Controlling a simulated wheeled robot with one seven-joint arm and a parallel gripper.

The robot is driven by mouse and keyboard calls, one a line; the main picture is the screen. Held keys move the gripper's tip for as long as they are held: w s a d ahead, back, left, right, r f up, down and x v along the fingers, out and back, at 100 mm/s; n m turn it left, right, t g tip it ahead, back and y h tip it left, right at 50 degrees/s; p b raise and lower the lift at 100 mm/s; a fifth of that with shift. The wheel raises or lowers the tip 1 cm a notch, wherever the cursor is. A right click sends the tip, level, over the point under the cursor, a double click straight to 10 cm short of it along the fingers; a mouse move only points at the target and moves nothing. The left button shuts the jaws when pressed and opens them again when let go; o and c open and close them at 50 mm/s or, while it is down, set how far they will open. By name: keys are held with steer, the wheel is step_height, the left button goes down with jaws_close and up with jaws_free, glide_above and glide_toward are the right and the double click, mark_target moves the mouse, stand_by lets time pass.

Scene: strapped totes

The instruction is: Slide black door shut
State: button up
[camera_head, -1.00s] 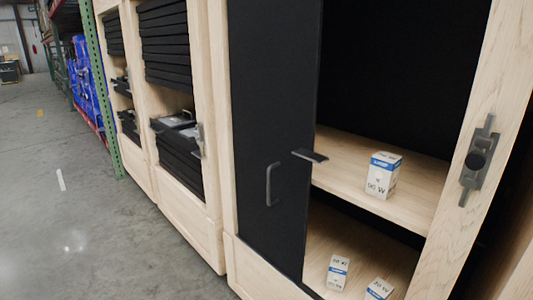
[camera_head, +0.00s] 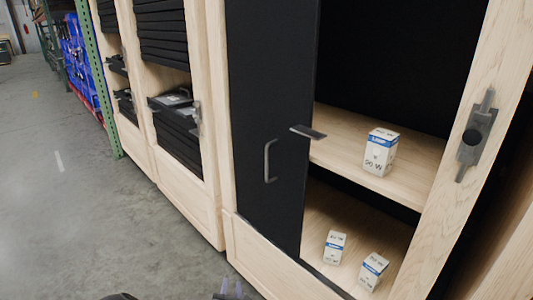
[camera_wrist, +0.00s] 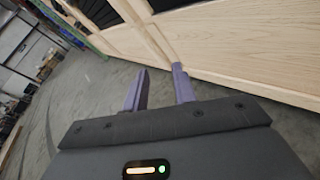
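The black door (camera_head: 268,120) covers the left part of a light wooden cabinet in the head view, and the right part stands open. It has a dark bar handle (camera_head: 268,160) and a flat dark latch piece (camera_head: 307,132) sticking out at its right edge. A dark metal catch (camera_head: 477,135) is fixed on the cabinet's right post. My gripper (camera_wrist: 160,88) shows two purple fingers, apart and empty, in the wrist view, near the cabinet's wooden base. Its tip shows at the bottom of the head view (camera_head: 232,291), away from the handle.
White and blue boxes stand inside the cabinet, one on the shelf (camera_head: 381,151) and two below (camera_head: 335,247). More wooden cabinets with black slats (camera_head: 165,45) and a green rack post (camera_head: 97,80) stand to the left. Grey floor (camera_head: 60,200) is clear at left.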

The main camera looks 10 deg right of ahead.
steer(key=s+d+r+m+g+y, duration=0.1)
steer(key=s+d+r+m+g, duration=0.5)
steer(key=m, duration=0.9)
steer(key=s+d+r+m+g+y, duration=0.1)
steer(key=s+d+r+m+g, duration=0.5)
steer(key=m, duration=0.9)
steer(key=s+d+r, duration=0.3)
steer(key=s+r, duration=0.1)
steer(key=s, duration=0.1)
steer(key=shift+g, duration=0.4)
steer(key=shift+d, duration=0.1)
